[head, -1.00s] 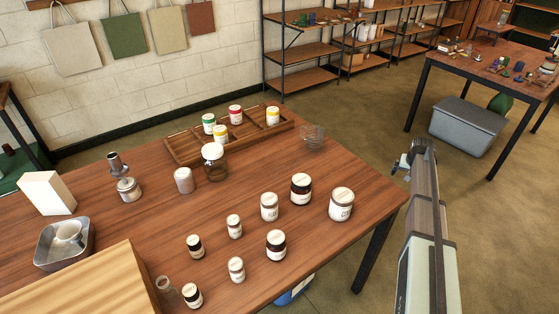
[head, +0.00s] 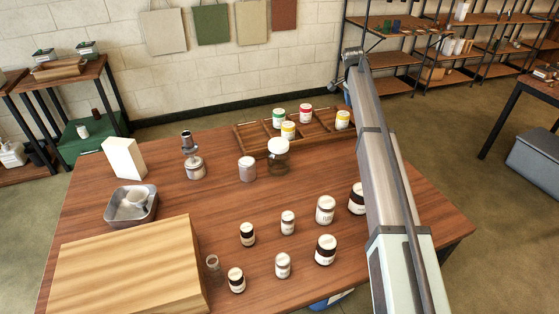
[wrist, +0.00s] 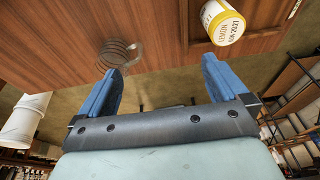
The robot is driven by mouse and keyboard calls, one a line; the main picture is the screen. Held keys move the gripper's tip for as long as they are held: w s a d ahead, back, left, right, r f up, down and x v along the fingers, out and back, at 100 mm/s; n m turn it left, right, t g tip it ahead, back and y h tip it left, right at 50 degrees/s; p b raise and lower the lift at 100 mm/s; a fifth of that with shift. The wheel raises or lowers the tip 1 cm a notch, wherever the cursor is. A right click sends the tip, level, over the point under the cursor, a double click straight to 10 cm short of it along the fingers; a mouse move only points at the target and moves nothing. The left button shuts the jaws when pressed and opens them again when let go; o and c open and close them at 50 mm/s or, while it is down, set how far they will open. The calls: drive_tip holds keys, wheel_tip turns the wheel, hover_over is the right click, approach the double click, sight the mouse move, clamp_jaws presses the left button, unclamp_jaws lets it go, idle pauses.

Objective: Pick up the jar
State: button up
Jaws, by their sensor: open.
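Several jars stand on the wooden table, and the frames do not single out one as the jar. Small jars with green (head: 279,118), red and yellow lids stand in the wooden tray. My gripper (wrist: 162,70) is open and empty in the wrist view, its blue fingers apart. A yellow-rimmed labelled jar (wrist: 222,22) is above and right of the fingers, apart from them. In the head view my arm hides part of the table's right side.
The wooden tray (head: 243,139) lies at the table's back. A metal pan (head: 148,211), white box (head: 124,158), metal burner-like object (head: 193,166) and large wooden block (head: 130,265) occupy the left side.

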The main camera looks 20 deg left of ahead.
drive_tip(key=s+a+r, duration=0.3)
drive_tip(key=s+a, duration=0.4)
drive_tip(key=a, duration=0.3)
drive_tip(key=n+g+y, duration=0.1)
drive_tip(key=g+y, duration=0.1)
hover_over(280, 143)
drive_tip(key=shift+a+f+n, duration=0.1)
drive_tip(key=shift+f+n, duration=0.15)
drive_tip(key=shift+n, duration=0.05)
wheel_tip(280, 143, down, 8)
drive_tip(key=shift+w+f, duration=0.1)
drive_tip(key=shift+s+a+f, duration=0.1)
drive_tip(key=shift+f, duration=1.2)
drive_tip(key=shift+s+a+f, duration=0.1)
drive_tip(key=shift+f, duration=1.15)
drive_tip(key=shift+r, duration=0.1)
drive_tip(key=c, duration=1)
drive_tip(key=shift+o, duration=0.2)
